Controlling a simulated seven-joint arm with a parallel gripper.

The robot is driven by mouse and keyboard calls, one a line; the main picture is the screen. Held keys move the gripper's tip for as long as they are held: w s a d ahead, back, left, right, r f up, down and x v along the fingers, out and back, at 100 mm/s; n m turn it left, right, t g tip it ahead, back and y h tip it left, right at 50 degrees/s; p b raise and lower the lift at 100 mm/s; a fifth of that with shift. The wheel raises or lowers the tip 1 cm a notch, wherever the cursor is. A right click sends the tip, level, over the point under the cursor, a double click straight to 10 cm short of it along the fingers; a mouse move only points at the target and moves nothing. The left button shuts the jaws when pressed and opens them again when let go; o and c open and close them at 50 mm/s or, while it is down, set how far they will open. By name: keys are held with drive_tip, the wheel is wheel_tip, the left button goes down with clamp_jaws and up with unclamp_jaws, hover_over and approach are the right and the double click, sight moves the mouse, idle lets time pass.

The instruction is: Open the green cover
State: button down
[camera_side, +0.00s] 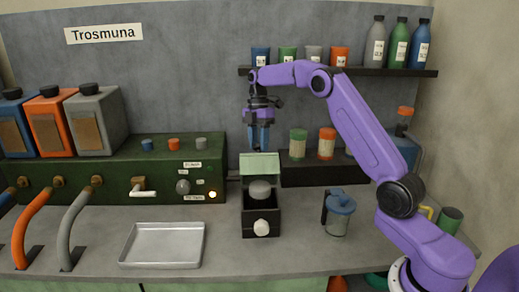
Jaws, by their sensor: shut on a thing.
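The pale green cover (259,166) stands raised at the back of a small black box (249,220). A round grey piece (260,190) shows in the box below the cover, and a white knob (261,227) is on the box's front. My gripper (260,149) points straight down from above, with its blue fingers at the cover's top edge. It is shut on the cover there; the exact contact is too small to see.
A metal tray (163,246) lies left of the box. A blue-lidded jug (339,214) stands to its right. A dark green machine (160,170) with a lever and knobs is behind left, and a black ledge (318,173) with small jars is behind right.

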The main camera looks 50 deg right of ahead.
drive_tip(key=shift+w+d+f, duration=0.4)
drive_tip(key=shift+w+d, duration=0.15)
drive_tip(key=shift+w, duration=0.1)
drive_tip(key=shift+w+d+f, duration=0.35)
drive_tip(key=shift+w+d, duration=0.25)
drive_tip(key=shift+w, duration=0.05)
drive_tip(key=shift+w+d+f, duration=0.4)
drive_tip(key=shift+w+d, duration=0.15)
drive_tip(key=shift+w, duration=0.2)
drive_tip(key=c, duration=0.7)
unclamp_jaws()
drive_tip(key=shift+d+r, duration=0.1)
